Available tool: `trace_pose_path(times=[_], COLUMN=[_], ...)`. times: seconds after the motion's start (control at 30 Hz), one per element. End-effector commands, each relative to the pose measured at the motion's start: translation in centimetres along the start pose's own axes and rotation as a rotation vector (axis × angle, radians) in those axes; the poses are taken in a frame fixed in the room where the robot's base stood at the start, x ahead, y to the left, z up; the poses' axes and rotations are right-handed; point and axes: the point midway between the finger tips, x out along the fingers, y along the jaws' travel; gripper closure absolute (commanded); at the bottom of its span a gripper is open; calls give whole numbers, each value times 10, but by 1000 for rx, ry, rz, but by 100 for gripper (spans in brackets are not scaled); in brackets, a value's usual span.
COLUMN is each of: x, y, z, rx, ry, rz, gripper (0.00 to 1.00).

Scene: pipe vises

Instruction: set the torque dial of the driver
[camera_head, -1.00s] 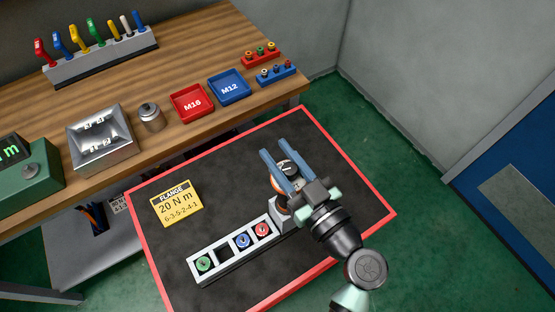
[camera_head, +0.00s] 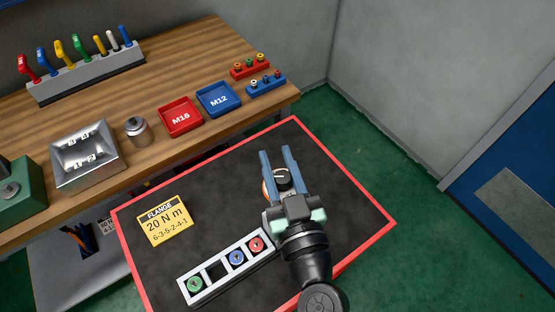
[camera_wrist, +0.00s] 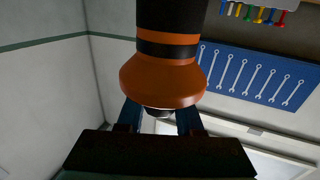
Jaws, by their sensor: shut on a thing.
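The driver is black and orange, and its round dark end with a pale mark (camera_head: 281,178) shows between my fingers in the head view. My gripper (camera_head: 276,151) has its two blue fingers on either side of this end and is shut on the driver. In the wrist view the driver's orange collar and black body (camera_wrist: 165,80) fill the upper middle, with the blue fingers partly hidden behind the collar. The dial's scale cannot be read. A yellow card (camera_head: 165,221) on the mat reads FLANGE, 20 N m, 6-3-5-2-4-1.
A pale rack (camera_head: 216,290) holds green, blue and red round pieces, with one empty slot. The red-edged black mat (camera_head: 235,195) is otherwise mostly clear. The wooden bench (camera_head: 175,75) carries red M16 (camera_head: 180,117) and blue M12 (camera_head: 219,99) trays and a steel bin (camera_head: 87,156).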

Motion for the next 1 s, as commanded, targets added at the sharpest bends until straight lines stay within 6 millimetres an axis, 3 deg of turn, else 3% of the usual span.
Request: trace_pose_path(times=[0.1, 0.13, 0.3, 0.67, 0.83, 1.0], x=[0, 0, 0, -4, -28, -66], y=[0, 0, 0, 0, 0, 0], z=[0, 0, 0, 2, 5, 7], rx=[0, 0, 0, 1, 0, 1], ry=[1, 1, 1, 0, -2, -2], rz=[-1, -1, -1, 0, 1, 2], gripper=[100, 62, 34, 34, 34, 34])
